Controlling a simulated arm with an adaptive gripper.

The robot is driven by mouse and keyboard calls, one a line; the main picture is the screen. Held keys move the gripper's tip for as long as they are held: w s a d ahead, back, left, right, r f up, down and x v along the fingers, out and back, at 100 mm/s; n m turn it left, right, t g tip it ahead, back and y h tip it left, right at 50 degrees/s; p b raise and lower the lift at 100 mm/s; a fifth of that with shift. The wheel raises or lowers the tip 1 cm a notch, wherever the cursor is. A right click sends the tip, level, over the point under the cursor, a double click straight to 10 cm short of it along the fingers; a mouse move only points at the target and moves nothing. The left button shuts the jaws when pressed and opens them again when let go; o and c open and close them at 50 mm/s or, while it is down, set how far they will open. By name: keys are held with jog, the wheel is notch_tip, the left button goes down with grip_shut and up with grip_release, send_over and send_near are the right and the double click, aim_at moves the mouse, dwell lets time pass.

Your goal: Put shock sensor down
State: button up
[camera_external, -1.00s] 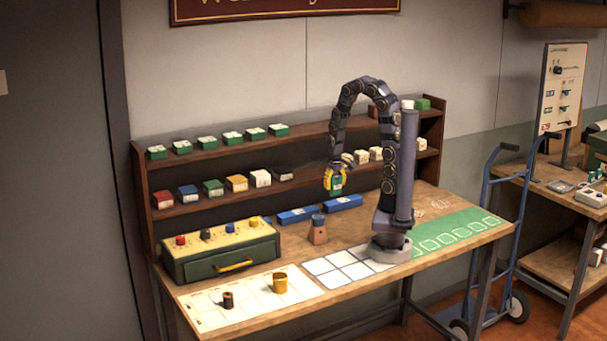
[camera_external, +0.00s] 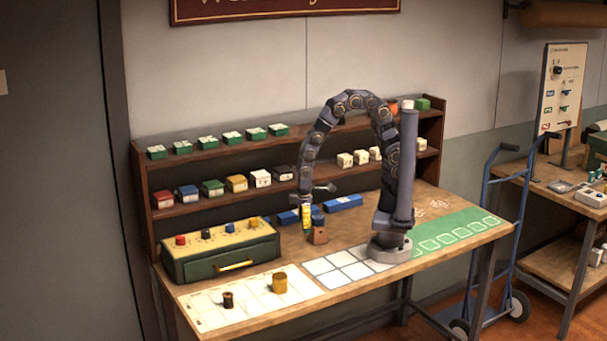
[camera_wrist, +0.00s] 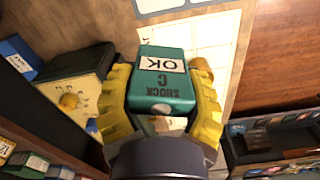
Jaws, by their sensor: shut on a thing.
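The shock sensor is a teal-green box (camera_wrist: 163,92) with a white "OK" label and the words "SHOCK C". My gripper (camera_wrist: 162,70) has yellow fingers shut on its two sides in the wrist view.
A green case with a yellow top and knobs (camera_external: 220,247) stands at left. A white grid mat (camera_external: 205,312) holds a dark spool (camera_external: 228,300) and a yellow cup (camera_external: 279,282). Blue cases (camera_external: 343,203) lie behind. White squares (camera_external: 340,277) near my base are empty.

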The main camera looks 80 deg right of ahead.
jog(key=s+a+n, duration=0.4)
jog(key=s+a, duration=0.1)
jog(key=a, duration=0.3)
send_over(313, 285)
notch_tip(313, 285, down, 6)
jog(key=shift+d+f, duration=0.15)
jog(key=shift+f, duration=4.3)
jog(key=shift+f, duration=0.15)
jog(key=o, duration=1.1)
jog(key=shift+r, duration=6.2)
